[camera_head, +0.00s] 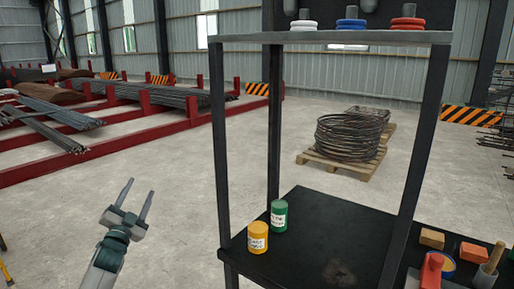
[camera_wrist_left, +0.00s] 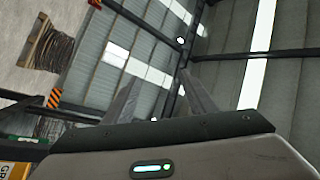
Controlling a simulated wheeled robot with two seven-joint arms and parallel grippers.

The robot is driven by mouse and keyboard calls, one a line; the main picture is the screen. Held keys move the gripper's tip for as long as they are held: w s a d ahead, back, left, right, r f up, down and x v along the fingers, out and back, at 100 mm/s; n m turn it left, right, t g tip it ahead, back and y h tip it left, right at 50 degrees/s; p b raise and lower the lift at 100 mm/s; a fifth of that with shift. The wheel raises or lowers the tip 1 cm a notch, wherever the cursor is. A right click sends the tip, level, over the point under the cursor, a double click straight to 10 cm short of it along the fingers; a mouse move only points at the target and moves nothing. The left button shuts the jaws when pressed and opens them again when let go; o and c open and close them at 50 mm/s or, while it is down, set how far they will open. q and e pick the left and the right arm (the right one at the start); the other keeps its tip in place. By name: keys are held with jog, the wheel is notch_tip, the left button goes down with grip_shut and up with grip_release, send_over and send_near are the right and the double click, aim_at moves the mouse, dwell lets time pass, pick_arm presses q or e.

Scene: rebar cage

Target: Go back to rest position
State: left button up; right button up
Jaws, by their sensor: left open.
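My left gripper (camera_head: 136,200) is raised at the lower left of the head view, with its two fingers pointing up and spread apart. It is open and empty, over bare floor and left of the dark metal shelf (camera_head: 310,230). In the left wrist view, the two fingers (camera_wrist_left: 180,98) stand apart with nothing between them, against the wall and roof. My right gripper is in neither view.
A yellow can (camera_head: 258,238) and a green can (camera_head: 279,216) stand on the shelf's lower board. Its upper board (camera_head: 340,38) carries white, blue and red rings. Blocks (camera_head: 432,238) lie at right. A wire coil (camera_head: 348,137) sits on a pallet behind.

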pick_arm(q)
jog(key=s+f+n+g+y, duration=0.1)
jog(key=s+f+n+g, duration=0.15)
jog(key=f, duration=1.05)
jog(key=s+f+n+g+y, duration=0.15)
jog(key=f+n+g, duration=0.25)
jog(key=f, duration=1)
jog(key=s+d+f+g, duration=0.2)
jog(key=s+f, duration=0.7)
jog(key=f, duration=0.4)
jog(key=s+d+f+g, duration=0.25)
jog(key=s+f, duration=0.55)
jog(key=f, duration=0.5)
jog(key=s+d+f+g+h, duration=0.1)
jog(key=s+d+f+g, duration=0.15)
jog(key=s+f, duration=0.85)
jog(key=s+d+f+g+h, duration=0.1)
jog(key=s+d+f+g, duration=0.15)
jog(key=s+f, duration=0.9)
jog(key=s+d+f+g, duration=0.1)
jog(key=s+d+f, duration=0.1)
jog(key=s, duration=1.3)
jog(key=s+d+f+g, duration=0.1)
jog(key=s+d+g, duration=0.1)
jog(key=s, duration=1.3)
jog(key=shift+d+f+n, duration=0.4)
jog(key=shift+d+n, duration=0.05)
jog(key=shift+d, duration=0.15)
jog(key=shift+w, duration=0.1)
